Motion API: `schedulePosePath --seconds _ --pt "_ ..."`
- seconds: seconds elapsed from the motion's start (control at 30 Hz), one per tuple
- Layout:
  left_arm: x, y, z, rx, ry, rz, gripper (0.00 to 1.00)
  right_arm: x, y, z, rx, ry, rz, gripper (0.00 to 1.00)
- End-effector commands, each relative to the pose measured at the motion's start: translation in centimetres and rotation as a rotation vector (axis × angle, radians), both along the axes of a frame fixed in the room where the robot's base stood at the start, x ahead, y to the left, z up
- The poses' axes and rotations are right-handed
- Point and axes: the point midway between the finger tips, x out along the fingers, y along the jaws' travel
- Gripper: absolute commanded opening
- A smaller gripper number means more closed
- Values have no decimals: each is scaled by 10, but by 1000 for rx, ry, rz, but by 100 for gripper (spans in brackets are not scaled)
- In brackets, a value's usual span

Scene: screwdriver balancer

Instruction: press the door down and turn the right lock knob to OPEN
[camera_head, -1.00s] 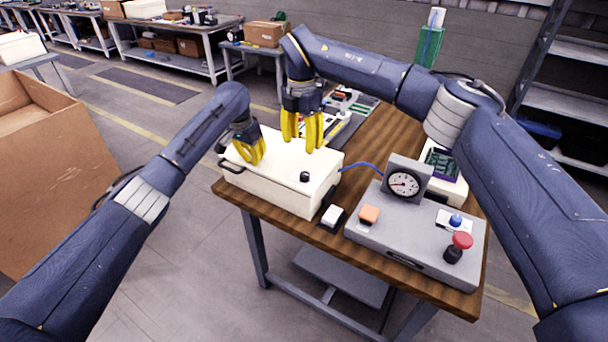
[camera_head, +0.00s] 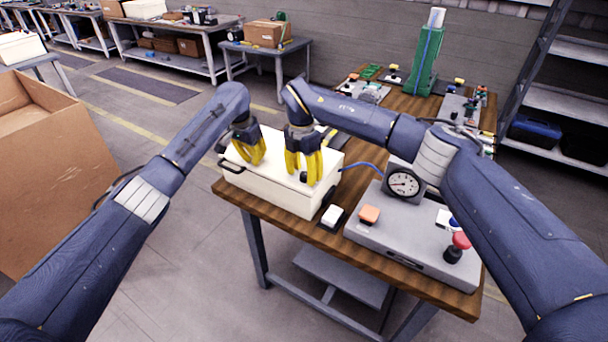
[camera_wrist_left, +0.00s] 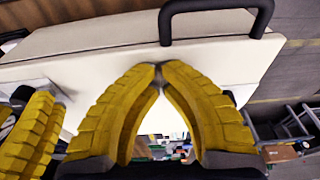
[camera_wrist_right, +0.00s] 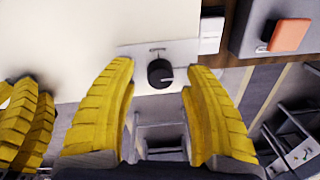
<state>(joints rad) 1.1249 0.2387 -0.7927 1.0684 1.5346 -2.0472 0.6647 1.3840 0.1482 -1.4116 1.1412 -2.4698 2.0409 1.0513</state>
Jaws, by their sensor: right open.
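The white box with its door (camera_head: 285,180) stands at the left end of the wooden table. Its black handle (camera_wrist_left: 215,20) shows at the top of the left wrist view. My left gripper (camera_head: 252,163) has its fingertips together at the door's surface, with nothing seen between them. My right gripper (camera_head: 304,180) is open over the right part of the box. In the right wrist view the black right lock knob (camera_wrist_right: 159,73) sits between and just beyond the spread fingertips (camera_wrist_right: 160,72), with a small marked plate behind it. In the head view the right fingers partly hide the knob.
A grey console (camera_head: 415,235) with a gauge (camera_head: 403,184), an orange button (camera_head: 369,214) and a red knob (camera_head: 461,241) stands right of the box. A small white switch (camera_head: 332,216) lies between them.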

Motion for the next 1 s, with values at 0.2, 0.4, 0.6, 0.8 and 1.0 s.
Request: schedulePosePath --seconds 0.2,0.4,0.6,0.8,1.0 --pt "-1 0 -2 2 3 1 0 0 0 -6 0 0 0 50" --pt "-1 0 -2 2 3 1 0 0 0 -6 0 0 0 50" --pt "-1 0 -2 2 3 1 0 0 0 -6 0 0 0 34" --pt "-1 0 -2 2 3 0 0 0 0 -6 0 0 0 10" --pt "-1 0 -2 1 3 1 0 -1 0 -6 1 1 0 0"
